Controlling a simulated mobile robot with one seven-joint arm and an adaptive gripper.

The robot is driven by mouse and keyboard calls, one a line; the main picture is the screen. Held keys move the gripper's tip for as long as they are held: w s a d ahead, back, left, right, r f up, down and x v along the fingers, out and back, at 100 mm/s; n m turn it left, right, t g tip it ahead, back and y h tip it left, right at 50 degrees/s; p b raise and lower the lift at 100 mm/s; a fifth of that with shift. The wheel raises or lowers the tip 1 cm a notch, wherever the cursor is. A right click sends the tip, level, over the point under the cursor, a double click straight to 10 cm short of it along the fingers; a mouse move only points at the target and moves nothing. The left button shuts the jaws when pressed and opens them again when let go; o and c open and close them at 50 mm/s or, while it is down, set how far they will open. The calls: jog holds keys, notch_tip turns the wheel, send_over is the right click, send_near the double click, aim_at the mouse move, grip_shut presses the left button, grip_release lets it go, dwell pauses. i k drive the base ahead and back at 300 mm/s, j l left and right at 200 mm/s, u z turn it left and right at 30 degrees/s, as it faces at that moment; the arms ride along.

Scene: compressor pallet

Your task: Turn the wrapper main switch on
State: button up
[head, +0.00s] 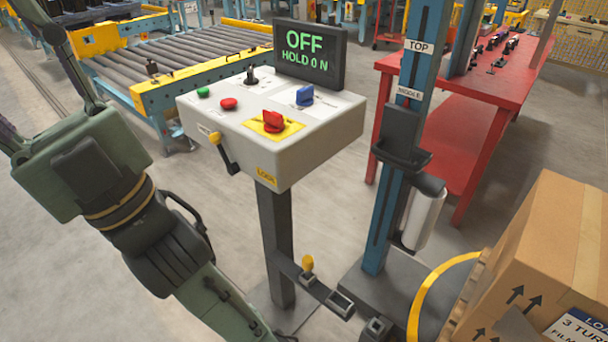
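The wrapper's control box (314,150) stands on a dark post, its top face tilted. The red rotary switch (273,121) on a yellow plate looks like the main switch; its marking is too small to read. The display (309,54) shows "OFF" and "HOLD 0 N". A blue knob (305,96), a green button (203,92), a red button (229,104) and a black lever switch (251,77) share the panel. My gripper (20,80) is at the upper left, apart from the box. Its fingers look spread, with nothing seen between them; their ends are cut off.
A yellow-knobbed lever (222,150) sticks out of the box's front, near a "LOCK" label. The blue mast (410,130) with a film roll (424,215) stands close right. A carton (540,255) is lower right, a red table (455,100) behind, a roller conveyor (185,55) behind left.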

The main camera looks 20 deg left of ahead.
aim_at(275, 124)
jog(key=i+j+z, duration=0.2)
jog(key=j, duration=0.8)
jog(key=j+z, duration=0.2)
jog(key=j, duration=0.75)
jog(key=j+z, duration=0.25)
jog(key=j, duration=0.3)
jog(key=k+j+z, duration=0.2)
jog(key=j, duration=0.3)
jog(key=j+z, duration=0.1)
jog(key=z, duration=0.35)
jog(key=j+z, duration=0.1)
jog(key=z, duration=0.35)
jog(key=j+z, duration=0.1)
jog(key=z, duration=0.35)
jog(key=k+j, duration=0.25)
jog(key=i+j, duration=0.1)
jog(key=i, duration=0.4)
jog(key=z, duration=0.05)
